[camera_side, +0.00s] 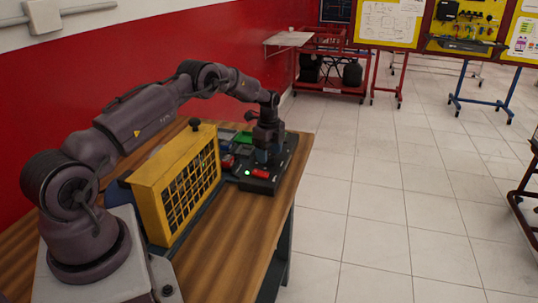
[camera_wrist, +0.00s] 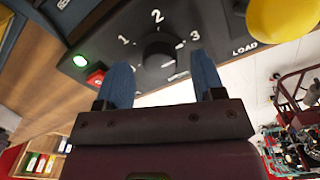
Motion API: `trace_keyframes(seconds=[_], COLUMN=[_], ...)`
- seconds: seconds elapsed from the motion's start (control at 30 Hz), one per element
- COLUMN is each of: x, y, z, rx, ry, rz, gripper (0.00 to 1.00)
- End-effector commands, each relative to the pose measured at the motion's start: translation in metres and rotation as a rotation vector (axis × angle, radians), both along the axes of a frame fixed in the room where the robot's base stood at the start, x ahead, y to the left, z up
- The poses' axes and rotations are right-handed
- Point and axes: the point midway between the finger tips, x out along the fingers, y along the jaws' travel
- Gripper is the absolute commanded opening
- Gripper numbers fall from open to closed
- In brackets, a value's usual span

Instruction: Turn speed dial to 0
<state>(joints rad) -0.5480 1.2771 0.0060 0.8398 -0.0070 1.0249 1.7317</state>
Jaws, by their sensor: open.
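The speed dial (camera_wrist: 160,50) is a dark round knob on a black control panel (camera_wrist: 120,42) in the wrist view, with the marks 1, 2 and 3 around it. I cannot tell clearly which mark it points to. My gripper (camera_wrist: 161,60) is open, its two blue fingers apart, with the dial showing between the fingertips. I cannot tell whether a finger touches the dial. In the side view my gripper (camera_side: 268,158) points down over the black panel (camera_side: 262,186) and hides the dial.
A lit green lamp (camera_wrist: 81,60) and a red switch (camera_wrist: 96,78) sit left of the dial. A yellow knob (camera_wrist: 284,18) is at right, near the LOAD label. A yellow grilled box (camera_side: 178,190) stands beside the panel on the wooden table (camera_side: 232,255).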

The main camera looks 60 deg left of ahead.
Motion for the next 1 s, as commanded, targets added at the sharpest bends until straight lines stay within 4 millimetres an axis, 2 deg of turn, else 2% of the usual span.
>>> trace_keyframes(seconds=[0.13, 0.4, 0.43, 0.63, 1.0], x=[0.0000, 0.0002, 0.0001, 0.0001, 0.0001], y=[-0.0001, 0.0000, -0.0001, -0.0001, -0.0001], z=[-0.0094, -0.0107, -0.0106, -0.0105, -0.0104], rx=[0.000, 0.000, 0.000, 0.000, 0.000], ry=[0.000, -0.001, -0.001, -0.001, 0.000], rz=[0.000, 0.000, 0.000, 0.000, 0.047], gripper=[0.62, 0.62, 0.60, 0.14, 0.13])
